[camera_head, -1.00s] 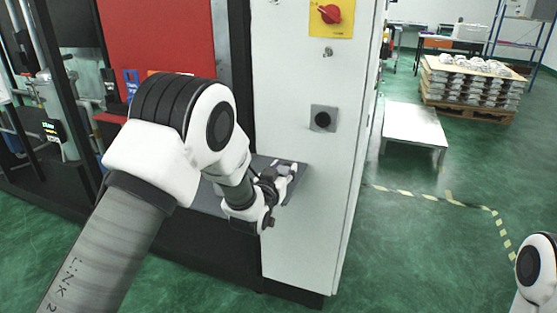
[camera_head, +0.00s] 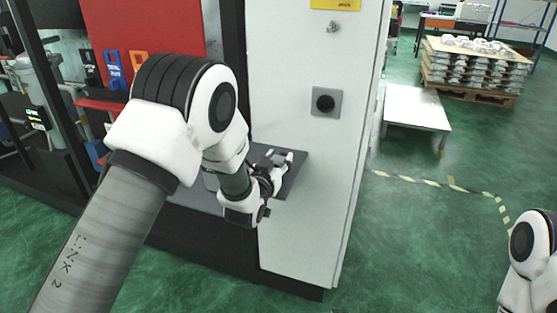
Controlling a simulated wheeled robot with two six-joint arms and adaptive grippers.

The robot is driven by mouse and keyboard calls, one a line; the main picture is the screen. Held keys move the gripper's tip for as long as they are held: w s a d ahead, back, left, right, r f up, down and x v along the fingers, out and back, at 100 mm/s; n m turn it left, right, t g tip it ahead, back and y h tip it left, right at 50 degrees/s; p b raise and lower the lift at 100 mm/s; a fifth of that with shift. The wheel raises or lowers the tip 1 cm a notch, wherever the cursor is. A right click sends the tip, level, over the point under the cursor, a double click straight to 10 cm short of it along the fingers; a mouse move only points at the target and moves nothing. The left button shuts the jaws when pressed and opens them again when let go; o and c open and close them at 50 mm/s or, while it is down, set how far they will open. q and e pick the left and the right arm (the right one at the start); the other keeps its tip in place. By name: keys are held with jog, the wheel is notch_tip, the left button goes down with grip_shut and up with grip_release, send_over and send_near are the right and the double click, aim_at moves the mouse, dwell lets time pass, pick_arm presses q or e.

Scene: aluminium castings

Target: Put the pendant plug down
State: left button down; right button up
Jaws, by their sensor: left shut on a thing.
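My left gripper (camera_head: 283,163) is at the grey shelf (camera_head: 294,182) on the front of the machine, its fingers low over the shelf. It is shut on a small grey thing (camera_head: 278,158), likely the pendant plug, which is mostly hidden by the fingers. I cannot tell whether the plug touches the shelf. A round black socket on a grey plate (camera_head: 325,102) sits on the white cabinet above the shelf. Of my right arm only a link shows at the lower right edge; its gripper is out of view.
The white cabinet (camera_head: 310,220) stands right behind the shelf. A low white table (camera_head: 416,107) and a pallet of castings (camera_head: 472,75) stand at the back right.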

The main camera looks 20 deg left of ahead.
pick_arm(q)
jog(key=shift+s+f, duration=0.1)
jog(key=shift+s, duration=0.05)
jog(key=shift+w+f+b, duration=0.2)
jog(key=shift+f+b, duration=0.1)
jog(key=shift+f, duration=0.15)
jog(key=c, duration=0.7)
grip_release()
jog(key=shift+s+r, duration=0.1)
